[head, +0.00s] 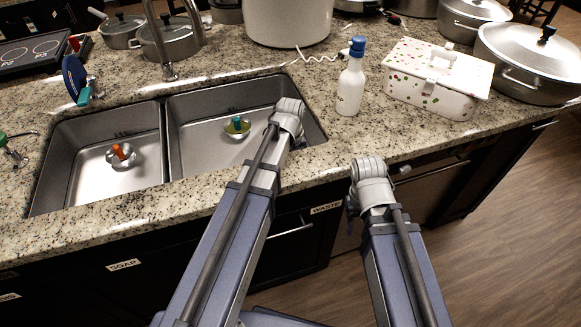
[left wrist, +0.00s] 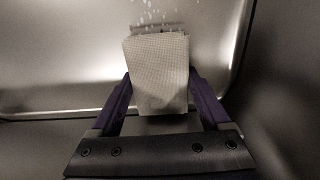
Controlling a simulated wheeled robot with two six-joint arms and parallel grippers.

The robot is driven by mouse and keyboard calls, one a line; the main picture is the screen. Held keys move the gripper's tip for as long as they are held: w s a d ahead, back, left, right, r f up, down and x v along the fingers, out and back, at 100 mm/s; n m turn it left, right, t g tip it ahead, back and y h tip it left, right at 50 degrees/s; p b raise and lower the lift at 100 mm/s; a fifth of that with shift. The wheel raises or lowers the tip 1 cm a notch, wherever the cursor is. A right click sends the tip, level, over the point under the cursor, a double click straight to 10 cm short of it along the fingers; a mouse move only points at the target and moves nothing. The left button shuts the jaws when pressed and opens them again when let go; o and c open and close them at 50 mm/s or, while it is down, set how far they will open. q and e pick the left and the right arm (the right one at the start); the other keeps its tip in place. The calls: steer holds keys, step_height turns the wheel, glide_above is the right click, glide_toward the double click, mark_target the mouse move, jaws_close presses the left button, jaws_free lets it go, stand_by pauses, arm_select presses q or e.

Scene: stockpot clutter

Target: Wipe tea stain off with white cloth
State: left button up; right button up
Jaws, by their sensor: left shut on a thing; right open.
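My left gripper (left wrist: 160,90) is shut on a folded white cloth (left wrist: 157,75), seen in the left wrist view between its purple fingers. Beyond the cloth is a bare metal surface of the sink (left wrist: 60,60), with pale specks near the top. In the head view the left arm reaches over the right-hand sink basin (head: 200,110); its fingers and the cloth are hidden there behind the wrist. My right gripper (head: 352,208) is open and empty in front of the counter edge, mostly hidden by its wrist. I cannot make out a tea stain in either view.
A white bottle with a blue cap (head: 351,80) and a spotted white box (head: 437,80) stand right of the sink. A large pot (head: 530,65) is at the far right. Sink strainers (head: 120,155) sit in both basins. A faucet (head: 160,45) rises behind.

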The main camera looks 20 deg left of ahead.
arm_select(q)
steer(key=shift+f, duration=0.15)
steer(key=shift+w, duration=0.1)
steer(key=shift+w+a, duration=0.5)
steer(key=shift+w, duration=0.2)
steer(key=shift+w+a, duration=0.45)
steer(key=shift+w, duration=0.25)
steer(key=shift+w+a, duration=0.65)
steer(key=shift+w, duration=0.3)
steer(key=shift+s, duration=0.1)
